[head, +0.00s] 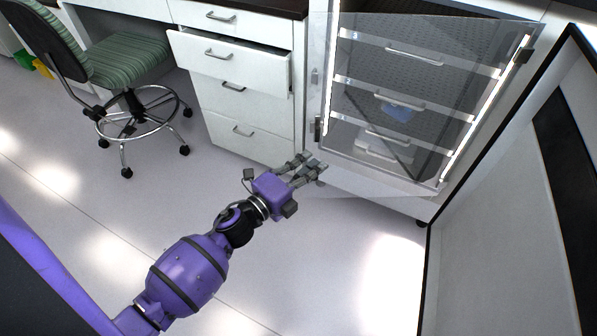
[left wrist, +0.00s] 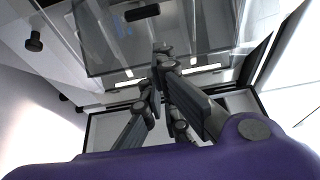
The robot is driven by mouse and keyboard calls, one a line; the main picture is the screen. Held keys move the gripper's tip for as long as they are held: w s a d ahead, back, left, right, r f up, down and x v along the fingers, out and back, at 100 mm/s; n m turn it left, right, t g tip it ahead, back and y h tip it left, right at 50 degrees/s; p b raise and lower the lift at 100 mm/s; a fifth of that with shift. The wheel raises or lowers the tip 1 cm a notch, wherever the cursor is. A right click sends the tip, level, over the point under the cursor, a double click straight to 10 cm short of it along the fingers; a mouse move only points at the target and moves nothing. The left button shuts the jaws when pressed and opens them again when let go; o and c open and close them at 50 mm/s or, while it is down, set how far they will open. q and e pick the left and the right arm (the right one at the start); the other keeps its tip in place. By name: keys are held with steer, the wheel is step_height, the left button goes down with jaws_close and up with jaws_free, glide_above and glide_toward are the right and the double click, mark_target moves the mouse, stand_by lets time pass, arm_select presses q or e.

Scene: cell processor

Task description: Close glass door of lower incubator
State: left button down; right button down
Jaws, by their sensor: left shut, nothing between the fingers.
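My left gripper (head: 313,168) is purple and grey, shut and empty. It is just below the door's lower left corner in the head view; contact cannot be told. In the left wrist view the fingers (left wrist: 162,62) overlap the glass panel (left wrist: 105,45). My right gripper is not in view.
The incubator's white outer door (head: 500,200) with black edging stands open on the right. White drawers (head: 250,125) stand left of the incubator, with an upper one (head: 230,62) pulled out. A green striped chair (head: 130,62) is at far left. The floor in front is clear.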

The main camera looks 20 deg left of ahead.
arm_select(q)
steer(key=w, duration=0.6)
steer(key=shift+w+a, duration=0.35)
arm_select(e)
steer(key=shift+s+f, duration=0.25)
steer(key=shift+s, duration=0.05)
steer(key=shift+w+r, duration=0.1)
